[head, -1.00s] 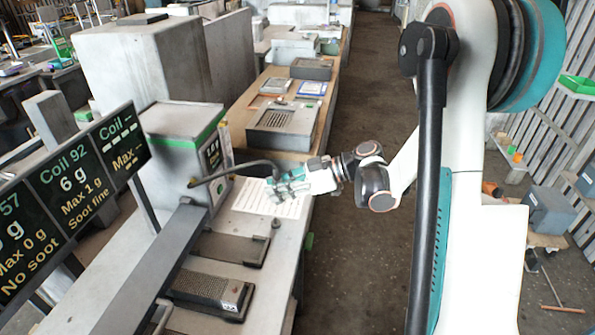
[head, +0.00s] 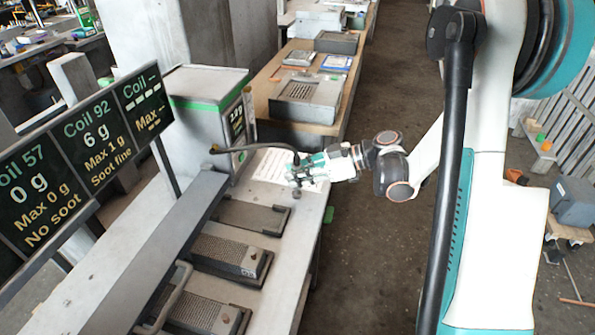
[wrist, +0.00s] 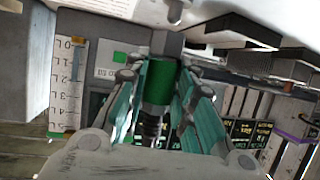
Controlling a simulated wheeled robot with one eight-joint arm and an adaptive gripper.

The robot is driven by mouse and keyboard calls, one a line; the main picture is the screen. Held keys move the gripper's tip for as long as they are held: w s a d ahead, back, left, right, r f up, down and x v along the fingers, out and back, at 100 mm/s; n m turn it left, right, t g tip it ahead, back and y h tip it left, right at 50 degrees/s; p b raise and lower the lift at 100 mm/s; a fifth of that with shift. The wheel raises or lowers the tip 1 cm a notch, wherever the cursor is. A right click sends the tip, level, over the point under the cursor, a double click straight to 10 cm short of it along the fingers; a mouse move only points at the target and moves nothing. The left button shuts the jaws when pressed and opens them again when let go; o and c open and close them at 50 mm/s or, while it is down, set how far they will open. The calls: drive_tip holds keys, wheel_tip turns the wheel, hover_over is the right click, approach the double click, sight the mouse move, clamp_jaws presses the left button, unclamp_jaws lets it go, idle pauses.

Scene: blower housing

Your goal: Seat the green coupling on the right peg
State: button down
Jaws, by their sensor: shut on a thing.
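My gripper (head: 307,172) is over the bench's right edge in the head view. In the wrist view its teal fingers (wrist: 157,85) are shut around the green coupling (wrist: 159,82), one on each side. A dark ribbed part (wrist: 151,125) joins the coupling's lower end in that picture, and a grey block (wrist: 167,44) shows at its other end. A black hose (head: 255,146) arches to the gripper in the head view. A small dark knob-like post (head: 297,194) stands on the bench just below the gripper; I cannot tell whether it is the right peg.
A grey box with a green band (head: 207,105) stands left of the gripper. Flat dark units (head: 230,257) line the bench (head: 285,275). A sign with coil readings (head: 85,145) stands at the left. The wrist view shows a numbered scale (wrist: 67,85).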

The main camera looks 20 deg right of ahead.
drive_tip(key=shift+f+b, duration=1.2)
drive_tip(key=shift+f, duration=0.15)
drive_tip(key=c, duration=1.3)
unclamp_jaws()
drive_tip(key=v, duration=1.2)
drive_tip(key=shift+r, duration=0.1)
drive_tip(key=shift+w+a, duration=0.1)
